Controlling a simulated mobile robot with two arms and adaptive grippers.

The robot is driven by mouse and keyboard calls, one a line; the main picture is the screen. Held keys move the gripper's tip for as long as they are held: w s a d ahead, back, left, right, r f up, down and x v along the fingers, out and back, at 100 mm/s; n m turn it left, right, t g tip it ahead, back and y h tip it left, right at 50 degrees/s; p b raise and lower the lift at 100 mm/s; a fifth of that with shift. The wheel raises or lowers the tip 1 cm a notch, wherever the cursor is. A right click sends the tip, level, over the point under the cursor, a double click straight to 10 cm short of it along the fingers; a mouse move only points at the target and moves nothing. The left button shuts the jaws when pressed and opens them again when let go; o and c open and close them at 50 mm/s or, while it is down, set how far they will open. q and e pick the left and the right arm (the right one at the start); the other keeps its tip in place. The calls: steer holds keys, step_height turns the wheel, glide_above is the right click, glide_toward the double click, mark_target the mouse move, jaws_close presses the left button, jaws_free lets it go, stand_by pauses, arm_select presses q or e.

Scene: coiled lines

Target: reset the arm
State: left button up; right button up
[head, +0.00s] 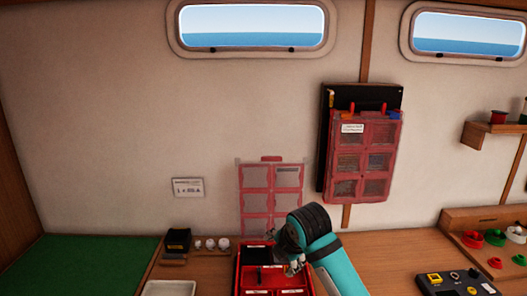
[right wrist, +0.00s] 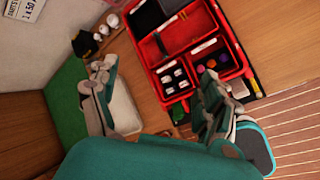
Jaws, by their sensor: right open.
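My right arm comes in from the lower right of the head view, and its gripper (head: 294,264) is over the open red case (head: 238,280). In the right wrist view the two fingers of this gripper (right wrist: 155,103) are spread wide with nothing between them. The red case (right wrist: 157,77) lies beyond the fingertips there. Its compartments hold small white-and-dark pieces (right wrist: 174,81) and coloured round pieces (right wrist: 213,63). The case's clear lid (head: 270,187) stands upright against the wall. My left gripper is in neither view.
A white tray (head: 168,288) and a green mat (head: 85,262) are left of the case. A small holder with white knobs (head: 210,244) sits behind the tray. A dark control box (head: 455,284) and a rack of red and green pieces (head: 485,235) are at right. Another red case (head: 362,160) hangs on the wall.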

steer(key=s+d+f+m+g, duration=0.1)
steer(key=s+d+f+m, duration=0.2)
steer(key=s+f+m, duration=0.4)
steer(key=s+d+f+m+g, duration=0.1)
steer(key=s+d+f+m, duration=0.25)
steer(key=s+f, duration=0.55)
steer(key=s+d+f+m+h, duration=0.1)
steer(key=s+d+m, duration=0.2)
steer(key=s+m, duration=0.3)
steer(key=s+d+f+m+g, duration=0.1)
steer(key=s+d+f+m, duration=0.15)
steer(key=s, duration=0.65)
steer(key=s+d+f+m+h, duration=0.1)
steer(key=s+d+m, duration=0.35)
steer(key=s, duration=0.25)
step_height(320, 180, down, 30)
steer(key=s+g+b, duration=0.2)
steer(key=b, duration=0.2)
arm_select(q)
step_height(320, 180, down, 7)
steer(key=b, duration=0.3)
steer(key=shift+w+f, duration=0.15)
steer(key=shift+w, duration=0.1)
arm_select(e)
steer(key=s+d+f, duration=0.2)
steer(key=s+f, duration=1.4)
steer(key=f, duration=0.3)
steer(key=shift+s+d+f+g, duration=0.15)
steer(key=shift+s+d+g, duration=0.1)
steer(key=shift+g, duration=0.15)
